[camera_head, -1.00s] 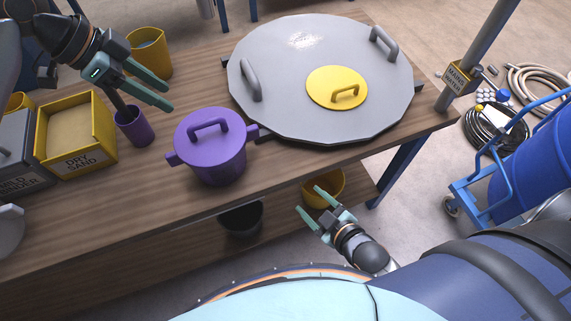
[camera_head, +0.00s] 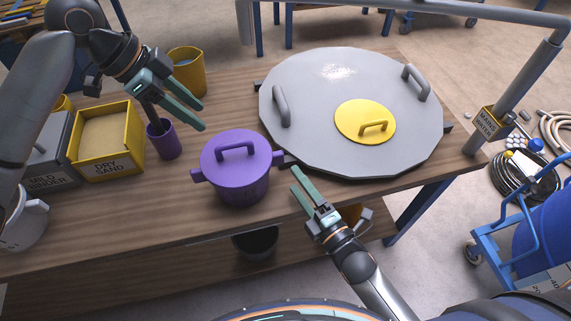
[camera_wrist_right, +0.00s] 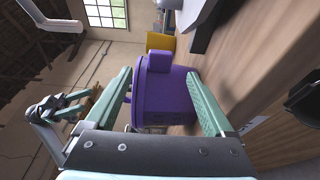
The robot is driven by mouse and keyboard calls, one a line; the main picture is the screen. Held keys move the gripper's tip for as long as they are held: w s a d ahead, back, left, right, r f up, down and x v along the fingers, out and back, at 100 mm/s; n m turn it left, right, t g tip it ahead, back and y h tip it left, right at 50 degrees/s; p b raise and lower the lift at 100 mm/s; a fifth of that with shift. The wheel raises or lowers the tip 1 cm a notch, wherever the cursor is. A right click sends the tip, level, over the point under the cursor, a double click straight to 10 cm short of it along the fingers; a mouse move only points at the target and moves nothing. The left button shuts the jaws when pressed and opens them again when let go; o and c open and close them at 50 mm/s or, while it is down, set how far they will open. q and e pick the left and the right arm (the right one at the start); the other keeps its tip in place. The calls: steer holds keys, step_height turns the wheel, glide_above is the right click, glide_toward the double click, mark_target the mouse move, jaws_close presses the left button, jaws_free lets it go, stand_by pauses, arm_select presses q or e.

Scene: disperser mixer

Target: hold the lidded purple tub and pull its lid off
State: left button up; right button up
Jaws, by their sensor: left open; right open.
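The purple tub (camera_head: 240,189) stands upright on the wooden table with its purple lid (camera_head: 236,154) on top. The lid has an arched handle, and the tub has a side lug at left and right. My left gripper (camera_head: 194,115) is open and empty, above the table behind and left of the tub, near a small purple cup. My right gripper (camera_head: 304,188) is open and empty just right of the tub, by its right lug. In the right wrist view the tub (camera_wrist_right: 165,100) shows between the open fingers (camera_wrist_right: 160,100), apart from them as far as I can tell.
A large grey round lid (camera_head: 310,100) with a yellow hatch (camera_head: 360,118) lies right of the tub. The small purple cup (camera_head: 164,141), a yellow pot (camera_head: 188,72) and the dry sand box (camera_head: 107,145) stand to the left. Bare table lies in front of the tub.

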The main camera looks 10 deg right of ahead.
mark_target(281, 161)
steer(key=x, duration=0.8)
steer(key=shift+w, duration=0.15)
steer(key=shift+c, duration=0.3)
jaws_close()
stand_by(0.4)
